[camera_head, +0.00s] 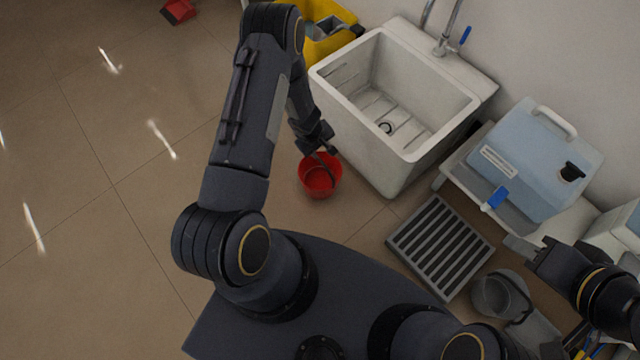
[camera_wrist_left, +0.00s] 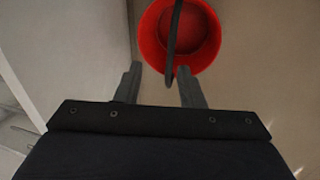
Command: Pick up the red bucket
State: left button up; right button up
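The red bucket (camera_head: 313,184) stands on the floor beside the white sink, below my left gripper (camera_head: 322,152). In the left wrist view the red bucket (camera_wrist_left: 203,55) shows at the top, with its dark handle (camera_wrist_left: 174,32) running across the opening. The handle's near end lies in line with the gap between the fingers of my left gripper (camera_wrist_left: 159,70), which are apart with nothing held between them. Whether the fingers touch the bucket or handle, I cannot tell. My right gripper (camera_head: 522,247) is at the right; its finger opening is unclear.
The white sink (camera_head: 334,84) stands right of the bucket. A yellow bucket (camera_head: 312,48) is behind it. A grey slatted grate (camera_head: 440,247), a grey bucket (camera_head: 499,296) and a blue container (camera_head: 535,165) are at the right. Open tiled floor (camera_head: 90,130) lies to the left.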

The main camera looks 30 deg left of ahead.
aim_at(321, 161)
pick_arm(q)
jog(key=b+x, duration=0.1)
jog(key=x, duration=0.2)
jog(key=s+b+x, duration=0.1)
jog(key=x, duration=0.6)
jog(key=shift+s+a+f+b, duration=0.1)
jog(key=shift+a+f+b, duration=0.2)
jog(key=shift+f+b, duration=0.1)
jog(key=shift+r, duration=0.1)
grip_shut()
